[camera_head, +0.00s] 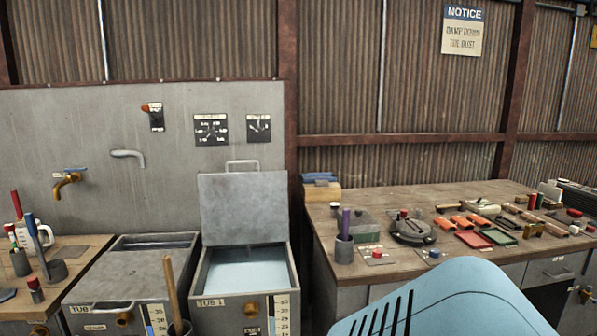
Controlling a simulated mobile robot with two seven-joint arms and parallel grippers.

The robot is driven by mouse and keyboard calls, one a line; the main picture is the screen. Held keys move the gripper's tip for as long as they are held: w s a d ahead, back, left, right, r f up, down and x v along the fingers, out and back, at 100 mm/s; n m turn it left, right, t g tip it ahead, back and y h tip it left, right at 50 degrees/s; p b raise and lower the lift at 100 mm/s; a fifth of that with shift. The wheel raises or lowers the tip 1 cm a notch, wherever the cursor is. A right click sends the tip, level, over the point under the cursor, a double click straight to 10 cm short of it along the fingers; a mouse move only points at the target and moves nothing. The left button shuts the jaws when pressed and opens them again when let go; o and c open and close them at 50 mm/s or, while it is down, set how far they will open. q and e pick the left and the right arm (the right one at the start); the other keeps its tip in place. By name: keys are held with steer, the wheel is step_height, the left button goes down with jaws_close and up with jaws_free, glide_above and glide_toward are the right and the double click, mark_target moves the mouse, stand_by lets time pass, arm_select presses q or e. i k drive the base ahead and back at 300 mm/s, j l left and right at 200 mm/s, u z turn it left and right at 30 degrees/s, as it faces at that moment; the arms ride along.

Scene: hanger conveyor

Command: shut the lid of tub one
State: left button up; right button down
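Tub one (236,306), a grey metal tub labelled "TUB 1", stands at the centre of the camera_head view, with pale blue liquid (246,270) inside. Its flat grey lid (242,208) is raised, standing nearly upright at the back of the tub. The lid's bar handle (242,164) is at its top edge, in front of the wall panel. The tub's opening faces up, uncovered. Neither of my grippers is in view.
A second tub with a grey cover (135,277) stands directly left. A wooden stick (171,291) rises from a pot in front, between the tubs. A cluttered workbench (375,270) is at right; a brass tap (67,182) is on the wall panel.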

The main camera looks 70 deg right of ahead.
mark_target(236, 209)
steer(key=k+l, duration=1.25)
steer(key=l, duration=0.15)
steer(key=i+l+u, duration=0.05)
